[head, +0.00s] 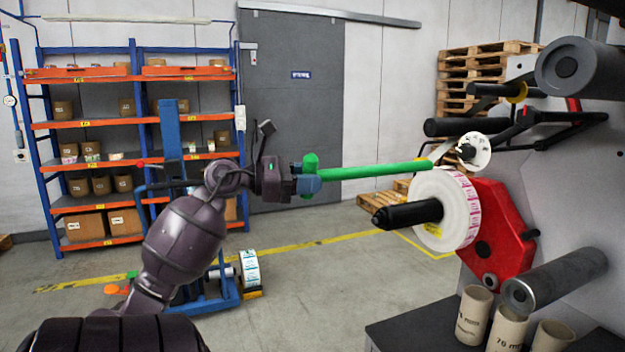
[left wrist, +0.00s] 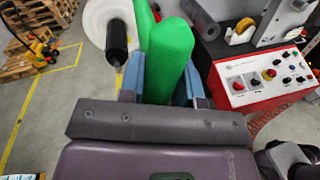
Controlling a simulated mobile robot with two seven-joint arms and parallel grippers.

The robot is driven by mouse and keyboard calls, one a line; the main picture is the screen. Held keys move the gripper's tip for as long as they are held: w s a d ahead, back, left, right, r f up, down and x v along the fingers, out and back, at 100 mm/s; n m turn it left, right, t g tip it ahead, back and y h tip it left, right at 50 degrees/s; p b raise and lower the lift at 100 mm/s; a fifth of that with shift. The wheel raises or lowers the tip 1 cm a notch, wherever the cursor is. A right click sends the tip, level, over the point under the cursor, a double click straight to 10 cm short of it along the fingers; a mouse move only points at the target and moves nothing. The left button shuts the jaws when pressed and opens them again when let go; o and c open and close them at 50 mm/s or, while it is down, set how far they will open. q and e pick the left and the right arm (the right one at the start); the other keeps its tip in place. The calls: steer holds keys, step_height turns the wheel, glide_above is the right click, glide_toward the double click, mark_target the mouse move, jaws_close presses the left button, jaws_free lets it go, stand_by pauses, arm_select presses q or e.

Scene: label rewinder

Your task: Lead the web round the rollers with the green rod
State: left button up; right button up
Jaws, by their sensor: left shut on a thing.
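My left gripper (head: 308,184) is shut on the green rod (head: 375,171) at its thick end. The rod points right, nearly level, and its far tip is close to the label roll and the white flanged roller (head: 474,152). In the left wrist view the rod (left wrist: 168,60) stands between the blue fingers of the gripper (left wrist: 163,88). The white label roll (head: 446,210) with pink print sits on a black spindle (head: 405,214). A pale strip, probably the web, shows near the rod tip; its path is unclear. Other rollers are black (head: 460,127) and grey (head: 580,68).
A red hexagonal plate (head: 500,232) is behind the roll. A grey roller (head: 555,279) and cardboard cores (head: 473,314) are below it. The left wrist view shows a red control panel (left wrist: 262,80). Shelves (head: 135,120) stand far left.

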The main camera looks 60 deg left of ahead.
arm_select(q)
steer(key=shift+a+f, duration=0.2)
steer(key=shift+a, duration=0.3)
steer(key=shift+a+f, duration=0.1)
steer(key=shift+a, duration=0.4)
steer(key=w+a+r, duration=0.3)
steer(key=w+a, duration=0.1)
steer(key=a, duration=0.1)
steer(key=shift+w+a+r, duration=0.2)
steer(key=shift+w+a, duration=0.05)
stand_by(1.1)
